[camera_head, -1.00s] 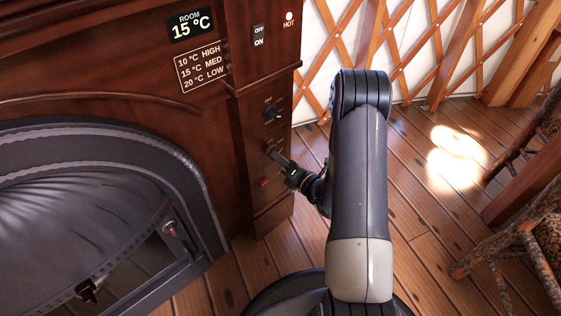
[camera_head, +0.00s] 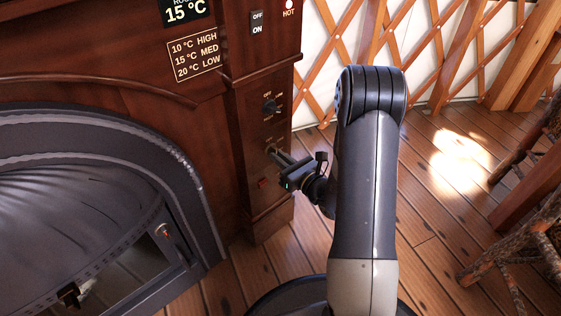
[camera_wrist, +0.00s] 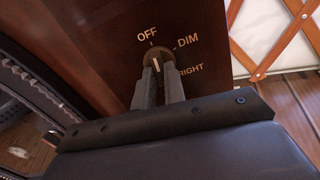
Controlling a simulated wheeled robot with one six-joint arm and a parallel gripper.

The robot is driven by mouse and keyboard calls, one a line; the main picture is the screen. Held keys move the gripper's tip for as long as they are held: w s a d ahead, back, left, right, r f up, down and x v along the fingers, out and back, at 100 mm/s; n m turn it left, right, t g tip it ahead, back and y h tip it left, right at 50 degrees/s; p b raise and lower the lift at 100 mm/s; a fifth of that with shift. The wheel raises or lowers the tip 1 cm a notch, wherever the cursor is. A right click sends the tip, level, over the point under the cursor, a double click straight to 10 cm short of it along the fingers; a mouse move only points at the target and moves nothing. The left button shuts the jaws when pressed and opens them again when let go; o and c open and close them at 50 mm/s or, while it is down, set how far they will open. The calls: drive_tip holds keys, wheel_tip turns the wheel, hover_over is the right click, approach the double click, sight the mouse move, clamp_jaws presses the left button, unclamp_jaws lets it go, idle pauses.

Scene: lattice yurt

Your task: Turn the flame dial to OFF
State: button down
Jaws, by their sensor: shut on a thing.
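The flame dial (camera_wrist: 153,54) is a small round brown knob with a white line, marked OFF, DIM and a partly hidden BRIGHT in the wrist view. Its white line leans up and left, roughly in line with the OFF tick. My gripper (camera_wrist: 158,69) is shut on the knob, one finger on each side, covering its lower part. In the head view my gripper (camera_head: 276,153) reaches the lower dial on the wooden side panel (camera_head: 248,190) from the right; the knob is mostly hidden there.
An OFF/ON switch (camera_head: 257,23) is higher up. The stove opening (camera_head: 100,200) is at left. Rustic wooden furniture (camera_head: 525,210) stands at right; floor between is clear.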

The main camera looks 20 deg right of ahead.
drive_tip(key=shift+f+n, duration=0.1)
drive_tip(key=shift+n, duration=0.4)
drive_tip(key=c, duration=1.5)
unclamp_jaws()
drive_tip(key=shift+s, duration=0.1)
drive_tip(key=p+v, duration=0.2)
drive_tip(key=v, duration=0.8)
drive_tip(key=shift+s+d, duration=0.2)
drive_tip(key=shift+s, duration=0.1)
drive_tip(key=b+x, duration=0.2)
drive_tip(key=x, duration=0.9)
